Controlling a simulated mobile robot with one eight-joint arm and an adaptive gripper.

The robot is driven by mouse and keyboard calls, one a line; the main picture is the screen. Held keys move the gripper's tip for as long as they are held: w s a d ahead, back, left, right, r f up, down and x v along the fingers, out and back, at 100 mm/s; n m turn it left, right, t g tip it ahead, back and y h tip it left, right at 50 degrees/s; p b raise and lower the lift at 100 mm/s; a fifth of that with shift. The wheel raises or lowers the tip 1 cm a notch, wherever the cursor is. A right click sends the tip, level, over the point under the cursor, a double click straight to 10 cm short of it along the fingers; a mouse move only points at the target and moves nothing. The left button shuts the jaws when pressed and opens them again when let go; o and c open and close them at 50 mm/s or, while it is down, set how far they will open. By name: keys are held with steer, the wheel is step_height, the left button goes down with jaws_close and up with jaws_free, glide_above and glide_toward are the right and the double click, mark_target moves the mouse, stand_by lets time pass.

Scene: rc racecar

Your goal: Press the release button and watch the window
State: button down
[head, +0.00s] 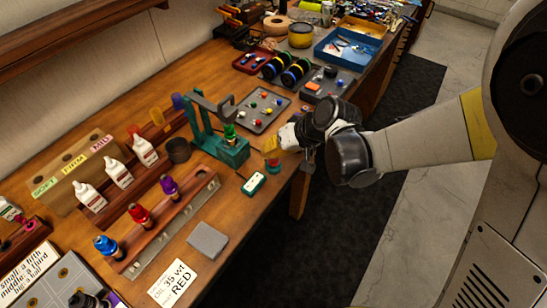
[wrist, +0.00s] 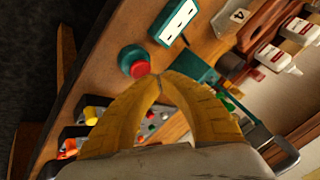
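The release button is a red cap on a round teal base; it shows in the wrist view (wrist: 138,68) and near the table's front edge in the head view (head: 272,163). The window is a small teal box with a pale, marked face (head: 253,184), lying beside the button; it also shows in the wrist view (wrist: 174,22). My gripper's yellow fingers meet at their tips (wrist: 158,78), shut and empty. In the head view my gripper (head: 271,144) hangs close over the button. I cannot tell whether the tips touch it.
A green press-like stand (head: 222,148) stands just behind the button. A grey tray of small coloured parts (head: 263,120) lies beyond it. A wooden rack with coloured shock bodies (head: 170,225), a grey block (head: 207,240) and a "35 wt RED" card (head: 173,283) lie nearer.

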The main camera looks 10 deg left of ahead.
mark_target(270, 160)
steer(key=shift+r, duration=0.2)
step_height(270, 160, up, 5)
steer(key=p, duration=0.3)
steer(key=shift+p, duration=0.35)
stand_by(0.7)
steer(key=s+d+r+m+t+h+b, duration=0.15)
steer(key=d+r, duration=0.25)
steer(key=d, duration=0.5)
steer(key=s+d+r+m+t+h+b, duration=0.1)
steer(key=s+d+r+m+t+h, duration=0.15)
steer(key=d, duration=0.55)
steer(key=s+d+m+h+b, duration=0.1)
steer(key=s+d, duration=0.3)
steer(key=d, duration=0.2)
steer(key=s+d+r+t+h, duration=0.1)
steer(key=s+d+h, duration=0.1)
steer(key=d, duration=0.5)
steer(key=shift+s+d+r+m+b, duration=0.25)
steer(key=shift+s+m+b, duration=0.15)
steer(key=shift+s, duration=0.45)
steer(key=shift+a+f, duration=0.1)
steer(key=shift+a, duration=0.05)
